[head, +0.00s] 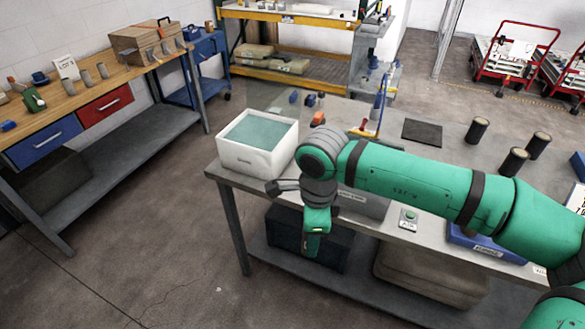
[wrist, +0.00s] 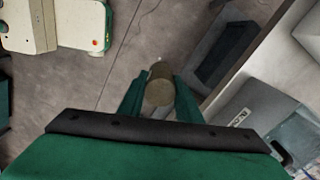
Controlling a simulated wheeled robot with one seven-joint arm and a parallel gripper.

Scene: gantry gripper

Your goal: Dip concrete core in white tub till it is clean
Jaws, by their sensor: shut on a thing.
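My gripper (head: 313,243) hangs in front of the table's front edge in the head view, lower than the tabletop and to the right of the tub. In the wrist view my gripper (wrist: 160,88) is shut on a brownish-grey cylindrical concrete core (wrist: 158,92), with a green finger on each side of it. I cannot make out the core in the head view. The white tub (head: 245,158) stands on the table's left end, open at the top, with greenish liquid inside. The core is outside the tub and apart from it. How dirty the core is cannot be told.
A dark bin (head: 335,245) sits on the lower shelf. A wooden bench (head: 130,82) stands left; floor between is clear.

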